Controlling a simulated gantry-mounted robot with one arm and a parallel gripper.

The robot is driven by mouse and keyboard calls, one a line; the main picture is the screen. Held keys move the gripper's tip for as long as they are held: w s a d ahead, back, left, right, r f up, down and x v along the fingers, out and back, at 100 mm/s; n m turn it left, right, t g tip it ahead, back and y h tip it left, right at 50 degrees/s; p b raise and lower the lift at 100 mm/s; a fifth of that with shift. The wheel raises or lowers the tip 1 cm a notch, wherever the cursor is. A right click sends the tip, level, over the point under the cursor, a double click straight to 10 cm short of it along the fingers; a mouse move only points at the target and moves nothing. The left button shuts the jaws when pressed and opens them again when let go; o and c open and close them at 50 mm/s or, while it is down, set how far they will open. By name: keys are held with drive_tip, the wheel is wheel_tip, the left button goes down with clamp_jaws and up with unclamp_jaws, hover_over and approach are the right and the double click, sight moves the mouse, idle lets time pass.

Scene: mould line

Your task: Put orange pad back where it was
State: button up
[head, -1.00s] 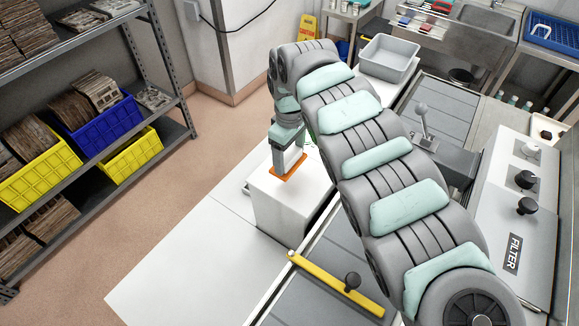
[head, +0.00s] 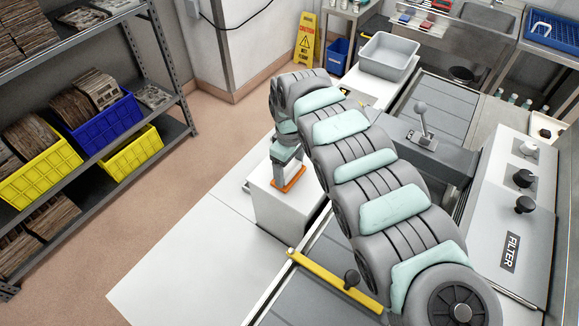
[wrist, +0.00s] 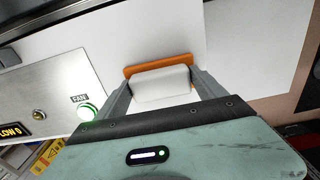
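The orange pad (head: 289,183) is a flat orange plate at the tip of my gripper, over the top of a white box-shaped stand (head: 291,212). In the wrist view the pad (wrist: 145,70) shows as an orange strip along the far side of a white block (wrist: 162,84). My gripper (wrist: 163,82) has a finger on each side of this block, close against it, and appears shut on it. In the head view my gripper (head: 289,176) points down at the stand. I cannot tell whether the pad touches the stand top.
A panel with a green-lit FAN button (wrist: 87,112) is at left in the wrist view. A yellow bar with a black knob (head: 335,283) lies in front of the stand. A grey bin (head: 388,58) stands behind. The white surface (head: 190,265) at front left is clear.

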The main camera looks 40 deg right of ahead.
sight(289, 168)
drive_tip(key=o, duration=0.4)
drive_tip(key=shift+c, duration=0.2)
wheel_tip(289, 168, up, 12)
drive_tip(key=b, duration=0.1)
drive_tip(key=shift+r, duration=0.15)
